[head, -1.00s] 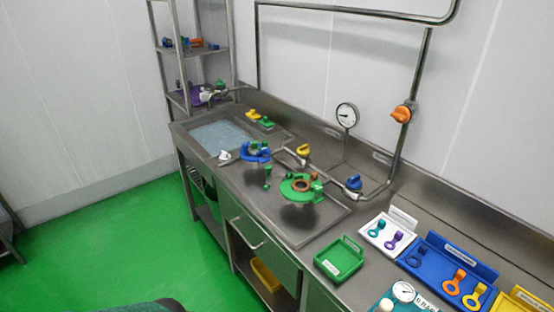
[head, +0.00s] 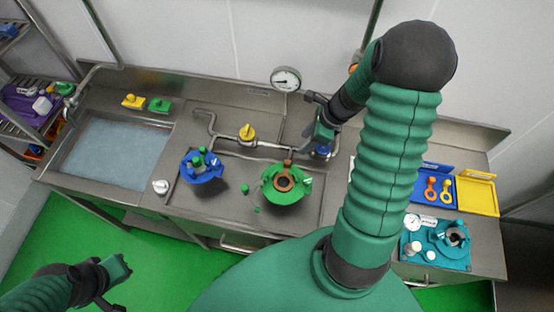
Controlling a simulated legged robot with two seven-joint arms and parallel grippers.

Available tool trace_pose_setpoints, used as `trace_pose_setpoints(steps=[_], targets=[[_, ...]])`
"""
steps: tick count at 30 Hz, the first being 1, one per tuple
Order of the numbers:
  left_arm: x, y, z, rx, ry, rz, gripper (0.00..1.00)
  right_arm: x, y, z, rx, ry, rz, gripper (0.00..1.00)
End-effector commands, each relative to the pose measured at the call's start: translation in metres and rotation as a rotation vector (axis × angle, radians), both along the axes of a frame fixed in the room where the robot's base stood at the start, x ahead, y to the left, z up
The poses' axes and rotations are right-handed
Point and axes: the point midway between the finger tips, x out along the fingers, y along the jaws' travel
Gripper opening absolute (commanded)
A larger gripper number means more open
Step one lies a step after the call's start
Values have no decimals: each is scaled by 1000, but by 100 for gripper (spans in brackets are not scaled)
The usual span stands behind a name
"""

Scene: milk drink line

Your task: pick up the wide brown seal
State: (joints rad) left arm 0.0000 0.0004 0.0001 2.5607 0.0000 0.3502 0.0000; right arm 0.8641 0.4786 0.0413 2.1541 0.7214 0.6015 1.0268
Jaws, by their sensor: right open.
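A brown ring-shaped seal (head: 285,181) lies on the round green fitting (head: 283,197) near the middle of the steel worktop. A small brown tab shows at its back edge. My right gripper (head: 313,120) is open and empty, above and behind the green fitting, to the right of the seal and apart from it. It partly covers a blue-handled valve (head: 322,151). My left gripper (head: 118,274) is low at the left, over the green floor in front of the worktop; its jaw opening is not clear.
A blue fitting (head: 202,168) and a sink basin (head: 118,150) stand left of the green fitting. A pipe with a yellow valve (head: 247,133) runs behind. My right arm hides part of the worktop. A blue tray (head: 434,172), yellow tray (head: 478,195) and teal unit (head: 436,246) are right.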

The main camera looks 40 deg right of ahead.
Motion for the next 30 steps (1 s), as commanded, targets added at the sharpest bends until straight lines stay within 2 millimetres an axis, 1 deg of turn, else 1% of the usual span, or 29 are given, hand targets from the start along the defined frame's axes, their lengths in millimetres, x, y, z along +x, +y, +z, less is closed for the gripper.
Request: trace_pose_setpoints(steps=[1, 3, 6, 9, 12, 14, 17, 20, 21, 24, 30], targets=[[0, 0, 0, 0, 0, 0, 0, 4, 6, -15, 6, 6, 3, 45], [0, 0, 1, 0, 0, 0, 0, 12, 11, -33, 4, 8, 4, 45], [0, 0, 3, 0, -1, 0, 0, 25, 19, -59, 2, 12, 6, 45], [0, 0, 4, 0, -1, 0, 0, 32, 24, -79, 1, 12, 8, 45], [1, 0, 4, 0, -1, 0, 0, 36, 26, -89, -4, 11, 7, 45], [1, 0, 6, 0, -1, 0, 0, 37, 28, -93, -3, 10, 7, 45], [1, 0, 13, 0, -1, 0, 0, 39, 32, -103, -2, 10, 6, 45], [1, 0, 21, 0, -2, 0, 0, 42, 36, -117, 1, 9, 6, 45], [1, 0, 21, 0, -2, 0, 0, 44, 36, -125, -2, 9, 7, 45], [1, 0, 23, 0, -1, 0, 0, 49, 38, -136, -4, 7, 8, 45], [1, 0, 22, 0, -1, 0, 0, 51, 38, -140, -7, 9, 8, 45]])
